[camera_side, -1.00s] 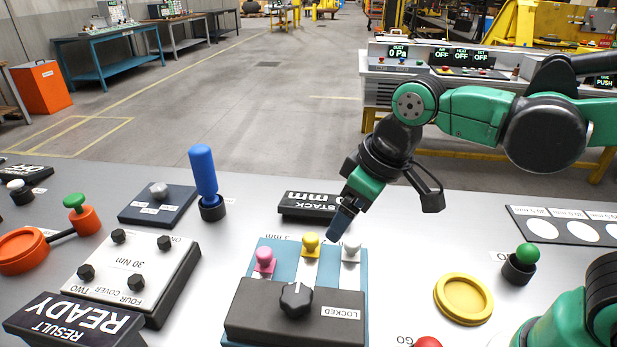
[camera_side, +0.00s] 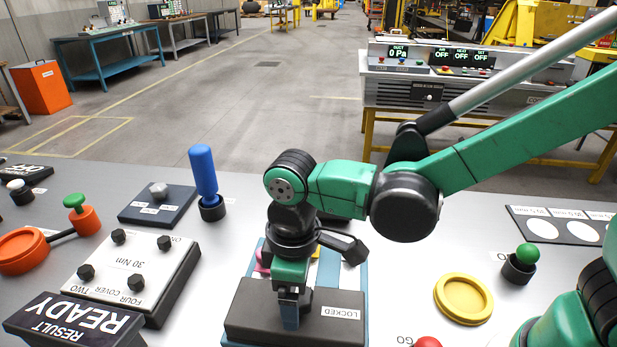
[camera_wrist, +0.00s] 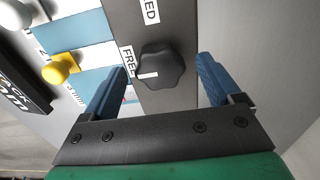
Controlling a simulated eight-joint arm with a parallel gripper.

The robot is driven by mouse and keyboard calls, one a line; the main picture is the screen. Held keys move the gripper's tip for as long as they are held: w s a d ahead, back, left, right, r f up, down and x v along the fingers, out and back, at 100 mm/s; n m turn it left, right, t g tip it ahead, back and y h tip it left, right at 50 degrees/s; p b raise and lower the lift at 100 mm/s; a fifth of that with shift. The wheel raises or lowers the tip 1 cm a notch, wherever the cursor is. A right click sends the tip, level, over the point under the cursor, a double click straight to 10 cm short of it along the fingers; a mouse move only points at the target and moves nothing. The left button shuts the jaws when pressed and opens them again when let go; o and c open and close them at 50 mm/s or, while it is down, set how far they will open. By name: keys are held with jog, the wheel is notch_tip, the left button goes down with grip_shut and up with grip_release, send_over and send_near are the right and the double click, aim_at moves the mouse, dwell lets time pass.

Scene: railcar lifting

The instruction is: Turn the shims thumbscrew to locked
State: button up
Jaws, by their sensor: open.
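The shims thumbscrew, a black lobed knob (camera_wrist: 162,70), sits on the dark block (camera_side: 250,312) of the blue shim fixture. In the wrist view its white mark points at the FREE label (camera_wrist: 128,62); the LOCKED label (camera_wrist: 150,10) is farther up, partly cut off. In the side view the LOCKED label (camera_side: 340,313) is on the block's right and my gripper hides most of the knob. My gripper (camera_side: 289,318) points down over the knob. In the wrist view its blue fingers (camera_wrist: 160,85) are open, one on each side of the knob, apart from it.
A yellow shim knob (camera_wrist: 60,68) and a pale one (camera_wrist: 14,15) stand beside the block, with a pink one (camera_side: 262,262) partly hidden. The cover plate with bolts (camera_side: 132,265) lies left, and a red button (camera_side: 427,342) at the front right.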

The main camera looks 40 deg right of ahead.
jog(key=shift+f, duration=0.1)
grip_shut()
jog(key=shift+m, duration=0.3)
jog(key=m, duration=0.3)
jog(key=shift+m, duration=0.3)
jog(key=m, duration=0.4)
jog(key=shift+m, duration=0.3)
jog(key=m, duration=0.9)
